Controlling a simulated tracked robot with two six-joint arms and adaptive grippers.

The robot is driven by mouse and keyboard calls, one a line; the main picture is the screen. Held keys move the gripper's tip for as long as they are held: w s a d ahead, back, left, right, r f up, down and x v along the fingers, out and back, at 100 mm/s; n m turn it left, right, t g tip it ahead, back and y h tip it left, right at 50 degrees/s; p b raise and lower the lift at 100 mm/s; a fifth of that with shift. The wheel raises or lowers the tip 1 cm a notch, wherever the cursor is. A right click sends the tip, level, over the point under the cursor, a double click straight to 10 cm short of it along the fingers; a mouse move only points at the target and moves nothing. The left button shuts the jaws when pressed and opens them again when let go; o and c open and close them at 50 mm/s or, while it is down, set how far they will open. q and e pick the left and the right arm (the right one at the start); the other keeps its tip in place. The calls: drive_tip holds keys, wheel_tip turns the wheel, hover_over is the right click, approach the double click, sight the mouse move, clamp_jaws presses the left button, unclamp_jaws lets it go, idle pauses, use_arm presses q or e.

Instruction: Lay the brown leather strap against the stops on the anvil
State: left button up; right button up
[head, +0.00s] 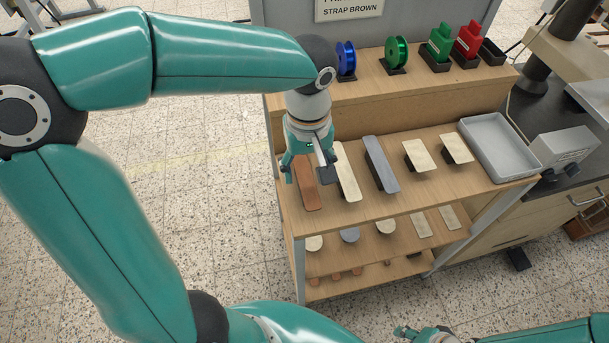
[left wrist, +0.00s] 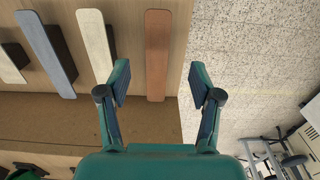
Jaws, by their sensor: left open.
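The brown leather strap (head: 307,190) lies at the left end of the shelf's upper board, partly hidden by my left gripper. My left gripper (head: 309,171) is open, pointing down above the strap's far part. In the left wrist view the brown strap (left wrist: 158,45) runs between the two open fingers (left wrist: 160,73), which appear apart from it. What seems to be my right gripper (head: 422,332) is at the bottom edge, partly cut off; its jaws are unclear. I cannot make out the anvil or its stops.
A cream strap (head: 347,172) and a grey-blue strap (head: 381,165) lie right of the brown one. Further right are two short cream pieces and a grey tray (head: 535,164). Foil spools stand on the raised ledge behind. A sign (head: 350,9) reads "STRAP BROWN".

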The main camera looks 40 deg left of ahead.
sight(309, 190)
use_arm(q)
drive_tip(key=shift+w+d+f, duration=0.1)
drive_tip(key=shift+w+f, duration=0.05)
drive_tip(key=shift+f, duration=2.75)
drive_tip(key=c, duration=0.9)
